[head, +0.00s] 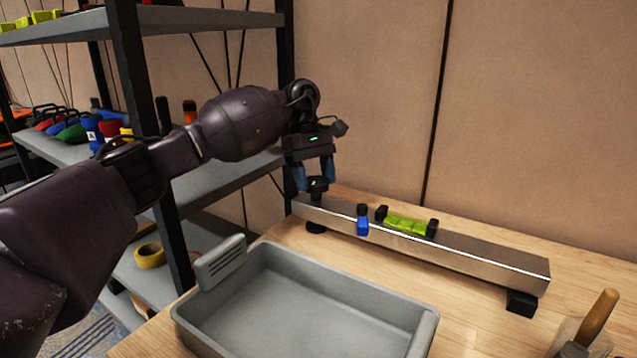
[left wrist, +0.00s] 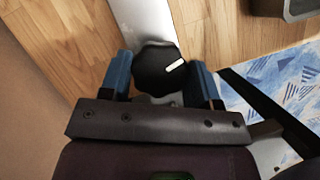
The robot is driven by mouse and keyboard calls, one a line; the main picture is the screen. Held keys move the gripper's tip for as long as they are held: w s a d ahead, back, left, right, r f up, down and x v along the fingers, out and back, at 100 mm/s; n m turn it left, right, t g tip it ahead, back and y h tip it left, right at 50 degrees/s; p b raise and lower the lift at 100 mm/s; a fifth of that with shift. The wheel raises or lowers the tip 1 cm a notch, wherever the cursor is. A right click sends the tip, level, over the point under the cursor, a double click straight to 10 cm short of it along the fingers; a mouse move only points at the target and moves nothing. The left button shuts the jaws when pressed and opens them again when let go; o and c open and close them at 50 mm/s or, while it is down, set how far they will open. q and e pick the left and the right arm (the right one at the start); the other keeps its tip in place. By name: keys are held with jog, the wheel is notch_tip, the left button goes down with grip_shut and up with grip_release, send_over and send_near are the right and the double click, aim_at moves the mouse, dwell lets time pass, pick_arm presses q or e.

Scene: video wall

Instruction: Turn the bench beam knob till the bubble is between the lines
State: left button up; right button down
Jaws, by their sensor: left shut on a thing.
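The bench beam (head: 470,255) is a long grey metal bar on the wooden bench. Its black knob (head: 317,184) sits on top at the far left end. My left gripper (head: 315,181) points down with its blue fingers shut on the knob. In the left wrist view the round knob (left wrist: 158,70) sits between the fingers, and its white mark points up and right. A yellow-green vial (head: 405,224) lies on the beam between two black end blocks. The bubble and lines are too small to make out. My right gripper is not in view.
A blue piece with a black top (head: 362,220) is at the beam between knob and vial. A grey tray (head: 300,300) stands in front of the beam. A wooden-handled tool (head: 600,312) is at the lower right. A shelf rack (head: 225,180) stands at left.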

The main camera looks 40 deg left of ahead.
pick_arm(q)
jog(key=shift+f+m+g+y+b, duration=0.15)
jog(key=shift+f+m+g+b, duration=0.1)
jog(key=shift+m, duration=0.35)
jog(key=shift+f+m+g+y+b, duration=0.15)
jog(key=shift+f+m+g+b, duration=0.1)
jog(key=shift+m, duration=0.35)
jog(key=shift+r, duration=0.1)
jog(key=o, duration=0.9)
jog(key=shift+r, duration=0.2)
jog(key=p+v, duration=0.2)
jog(key=v, duration=0.8)
jog(key=shift+r, duration=0.4)
jog(key=shift+w+a, duration=0.1)
